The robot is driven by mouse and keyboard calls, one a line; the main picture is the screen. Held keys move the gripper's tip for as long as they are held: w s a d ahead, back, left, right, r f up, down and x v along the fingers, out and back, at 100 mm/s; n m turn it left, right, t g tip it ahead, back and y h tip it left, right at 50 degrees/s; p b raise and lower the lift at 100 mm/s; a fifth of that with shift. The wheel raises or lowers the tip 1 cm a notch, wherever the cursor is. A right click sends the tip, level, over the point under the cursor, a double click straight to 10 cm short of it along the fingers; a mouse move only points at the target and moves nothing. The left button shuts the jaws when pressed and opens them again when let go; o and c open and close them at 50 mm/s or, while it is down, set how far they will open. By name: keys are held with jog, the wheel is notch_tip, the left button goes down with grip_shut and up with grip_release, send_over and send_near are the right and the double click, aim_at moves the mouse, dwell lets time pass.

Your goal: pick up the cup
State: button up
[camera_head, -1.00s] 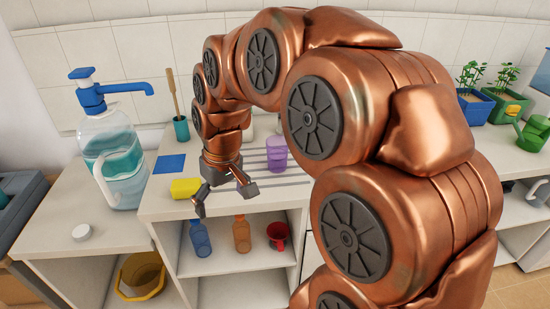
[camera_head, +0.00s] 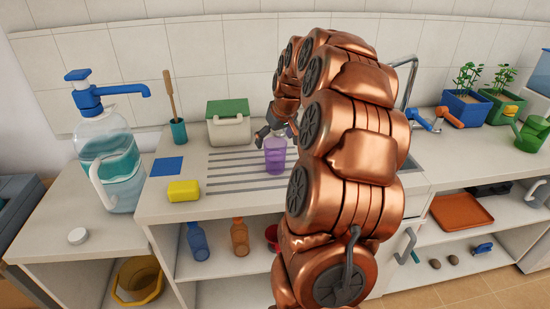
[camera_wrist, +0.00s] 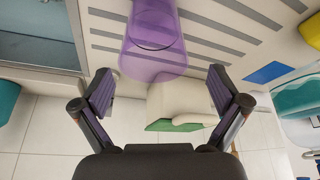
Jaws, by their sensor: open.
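The purple translucent cup (camera_head: 275,155) stands upright on the ribbed drainboard of the counter in the head view. In the wrist view the cup (camera_wrist: 155,40) shows at the top centre, ahead of and between the fingers. My gripper (camera_head: 278,136) is at the cup's far side in the head view, partly hidden by my arm. In the wrist view my gripper (camera_wrist: 161,88) has its two fingers spread wide, with nothing held between them. I cannot tell whether a finger touches the cup.
A white box with a green lid (camera_head: 228,122) stands behind and left of the cup. A yellow sponge (camera_head: 184,191), a blue square (camera_head: 168,166) and a large water jug (camera_head: 108,165) are farther left. A faucet (camera_head: 408,75) rises at right. The drainboard left of the cup is clear.

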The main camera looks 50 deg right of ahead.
jog(key=shift+s+d+p+x, duration=0.15)
jog(key=shift+p+x, duration=0.35)
jog(key=shift+x, duration=0.9)
jog(key=shift+s+d+p+x, duration=0.15)
jog(key=shift+p+x, duration=0.3)
jog(key=shift+x, duration=0.9)
jog(key=c, duration=1)
jog(key=shift+c, duration=0.2)
